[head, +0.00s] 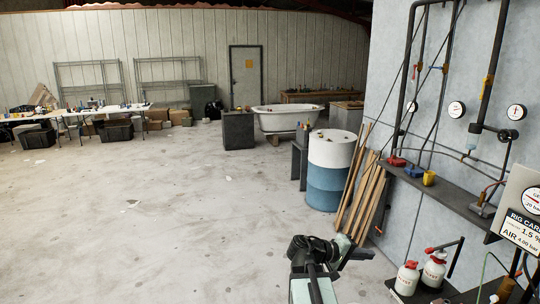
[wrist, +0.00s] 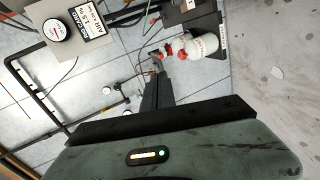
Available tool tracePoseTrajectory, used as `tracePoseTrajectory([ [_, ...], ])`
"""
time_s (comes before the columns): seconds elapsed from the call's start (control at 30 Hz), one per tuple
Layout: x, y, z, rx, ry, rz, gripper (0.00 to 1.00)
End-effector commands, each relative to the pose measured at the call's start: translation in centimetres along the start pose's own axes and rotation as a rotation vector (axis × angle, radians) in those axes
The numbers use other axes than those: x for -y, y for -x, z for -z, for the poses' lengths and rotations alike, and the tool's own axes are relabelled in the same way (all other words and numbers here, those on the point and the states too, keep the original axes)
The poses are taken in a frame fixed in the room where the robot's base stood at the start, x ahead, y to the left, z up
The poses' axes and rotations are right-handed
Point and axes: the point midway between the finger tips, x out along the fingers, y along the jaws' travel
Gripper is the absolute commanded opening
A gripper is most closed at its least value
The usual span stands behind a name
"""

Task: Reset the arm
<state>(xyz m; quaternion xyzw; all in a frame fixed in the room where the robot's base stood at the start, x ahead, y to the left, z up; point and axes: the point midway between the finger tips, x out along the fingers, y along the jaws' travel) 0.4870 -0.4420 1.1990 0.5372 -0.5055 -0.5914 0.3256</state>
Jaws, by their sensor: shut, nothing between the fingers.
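My arm (head: 313,268) rises from the bottom of the head view and bends to the right near a dark joint. My gripper (wrist: 157,70) shows in the wrist view as dark fingers closed together, with nothing between them. It is at the lower middle of the head view, in front of the leaning planks. The wrist view is tilted and shows the wall with gauges beyond the fingers.
A white and blue drum (head: 329,180) and leaning wooden planks (head: 362,200) stand right of centre. A wall shelf (head: 425,183) and white bottles with red tops (head: 434,268) are at the right. The concrete floor (head: 150,225) is largely clear at the left.

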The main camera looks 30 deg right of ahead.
Motion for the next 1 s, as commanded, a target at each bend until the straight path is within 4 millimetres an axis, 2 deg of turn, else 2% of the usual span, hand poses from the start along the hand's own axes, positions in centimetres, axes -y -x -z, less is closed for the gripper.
tracePoseTrajectory([
  [0.03,4.0,2.6,1.3,-0.045,0.009,0.069,0.00],
  [0.13,10.6,8.2,2.9,-0.114,0.031,0.229,0.00],
  [0.23,17.1,14.1,3.3,-0.165,0.067,0.404,0.00],
  [0.33,23.3,20.3,2.6,-0.197,0.117,0.591,0.00],
  [0.4,27.2,24.6,1.4,-0.205,0.157,0.731,0.00],
  [0.5,31.2,29.9,-0.8,-0.184,0.210,0.932,0.00],
  [0.6,33.2,33.7,-3.0,-0.130,0.242,1.126,0.00],
  [0.7,34.0,35.9,-4.2,-0.098,0.263,1.234,0.00],
  [0.8,34.2,36.5,-4.6,-0.084,0.274,1.267,0.00],
  [1.0,34.2,36.4,-4.6,-0.083,0.276,1.264,0.00],
])
